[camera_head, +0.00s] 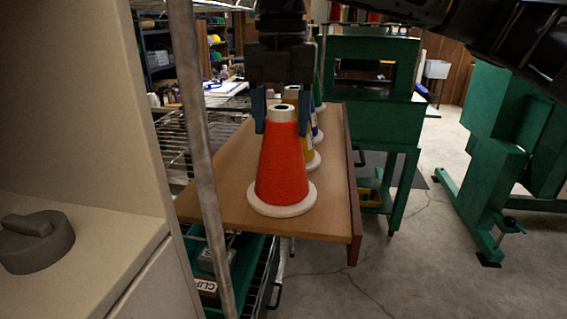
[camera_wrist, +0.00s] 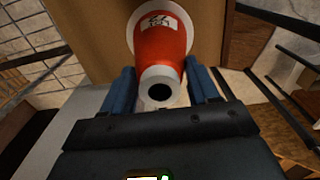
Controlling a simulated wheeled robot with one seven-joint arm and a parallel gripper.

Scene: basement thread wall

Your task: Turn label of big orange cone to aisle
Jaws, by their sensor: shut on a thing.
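The big orange cone (camera_head: 283,172) stands upright near the front end of a wooden shelf board (camera_head: 222,205), on its white round base. Its white top ring shows in both views. In the wrist view the orange cone (camera_wrist: 160,45) carries a white label (camera_wrist: 160,21) with dark print, low on its side near the base. No label shows on the face towards the head camera. My gripper (camera_head: 281,122) comes from above and behind, its blue fingers on either side of the cone's top. In the wrist view my gripper (camera_wrist: 161,86) has its fingers flanking the neck.
A yellow cone (camera_head: 308,150) and other cones stand in a row close behind. A metal post (camera_head: 200,150) and a beige cabinet (camera_head: 80,130) are at the left. A green machine (camera_head: 372,90) stands at the right. Open concrete floor (camera_head: 420,265) lies right of the board.

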